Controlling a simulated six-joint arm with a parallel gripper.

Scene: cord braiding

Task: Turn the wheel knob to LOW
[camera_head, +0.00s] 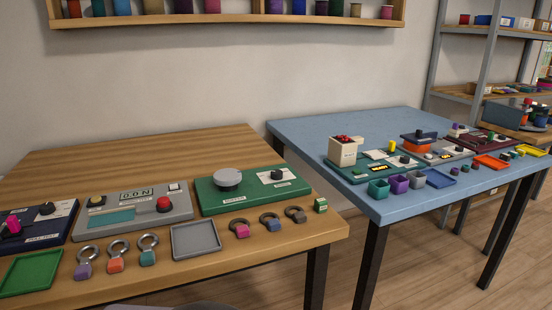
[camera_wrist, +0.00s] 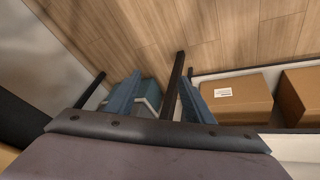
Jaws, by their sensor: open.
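A green panel (camera_head: 253,190) sits at the right back of the wooden table in the head view. It carries a large grey round wheel (camera_head: 227,179) on its left and a small black knob (camera_head: 277,174) on a white plate at its right. The labels are too small to read, so I cannot tell the knob's setting or where LOW is. My gripper (camera_wrist: 163,82) shows in the wrist view with its two blue fingers apart, open and empty. It points at the floor, and no panel or knob is in that view.
A grey panel (camera_head: 133,207) with a display, a grey tray (camera_head: 196,240) and several ringed weights stand near the green panel. A blue table (camera_head: 345,120) with more devices is at the right. Cardboard boxes (camera_wrist: 232,97) show in the wrist view.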

